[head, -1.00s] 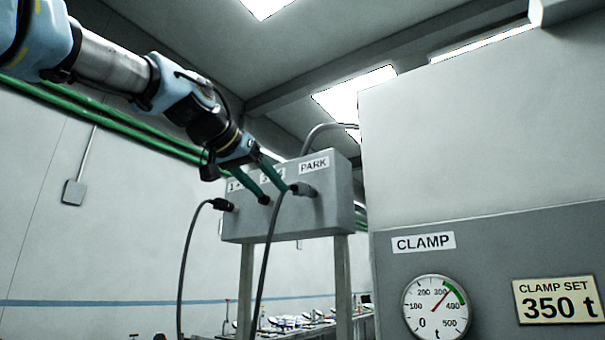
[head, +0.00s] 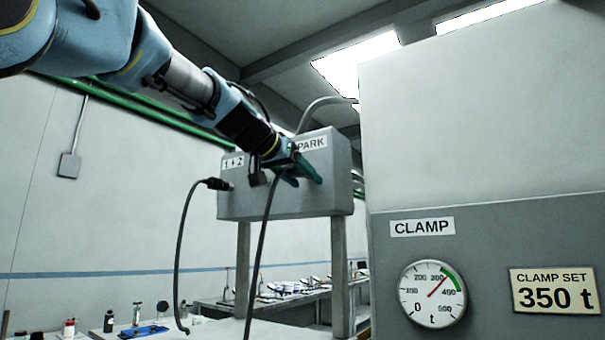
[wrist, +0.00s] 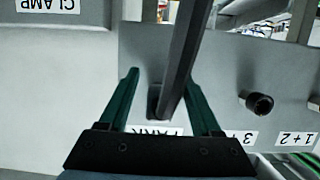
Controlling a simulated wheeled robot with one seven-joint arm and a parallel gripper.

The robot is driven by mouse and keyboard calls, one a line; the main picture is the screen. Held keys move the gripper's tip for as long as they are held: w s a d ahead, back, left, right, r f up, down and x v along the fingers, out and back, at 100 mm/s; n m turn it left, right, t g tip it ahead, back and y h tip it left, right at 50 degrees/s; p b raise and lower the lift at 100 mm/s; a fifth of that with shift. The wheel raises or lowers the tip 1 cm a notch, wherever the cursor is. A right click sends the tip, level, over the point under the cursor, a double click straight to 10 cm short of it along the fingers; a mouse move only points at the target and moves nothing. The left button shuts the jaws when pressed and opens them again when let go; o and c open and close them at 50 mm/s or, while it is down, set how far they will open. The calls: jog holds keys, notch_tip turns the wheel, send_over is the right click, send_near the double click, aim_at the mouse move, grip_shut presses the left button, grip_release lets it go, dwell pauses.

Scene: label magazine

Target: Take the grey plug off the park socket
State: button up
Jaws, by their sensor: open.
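The grey box (head: 285,203) carries labelled sockets, with the PARK label (head: 311,143) at its right. My gripper (head: 304,177) is open in front of the PARK position. In the wrist view, which shows the box upside down, the fingers (wrist: 160,80) stand on either side of the grey plug (wrist: 157,101). The plug sits at the PARK socket, and its dark cable (wrist: 182,50) runs up between the fingers. I cannot tell whether the fingers touch it. In the head view my gripper hides the plug, and its cable (head: 262,235) hangs below.
A black plug (head: 216,184) with a hanging cable sits at the 1+2 socket. A black round fitting (wrist: 258,103) is at the middle position. The clamp cabinet (head: 480,150) with its gauge (head: 432,294) stands close on the right. A bench (head: 215,308) with small items lies behind.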

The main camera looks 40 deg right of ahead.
aim_at(285, 169)
jog(key=shift+d, duration=0.2)
jog(key=shift+c, duration=0.3)
grip_shut()
dwell(0.4)
jog(key=shift+s+a+b, duration=0.2)
jog(key=shift+a+b, duration=0.25)
jog(key=shift+a, duration=0.3)
jog(key=shift+s+a+b, duration=0.15)
jog(key=shift+a+b, duration=0.3)
jog(key=shift+a, duration=0.35)
jog(key=shift+s+a+b, duration=0.2)
jog(key=shift+a+b, duration=0.25)
jog(key=shift+a, duration=0.3)
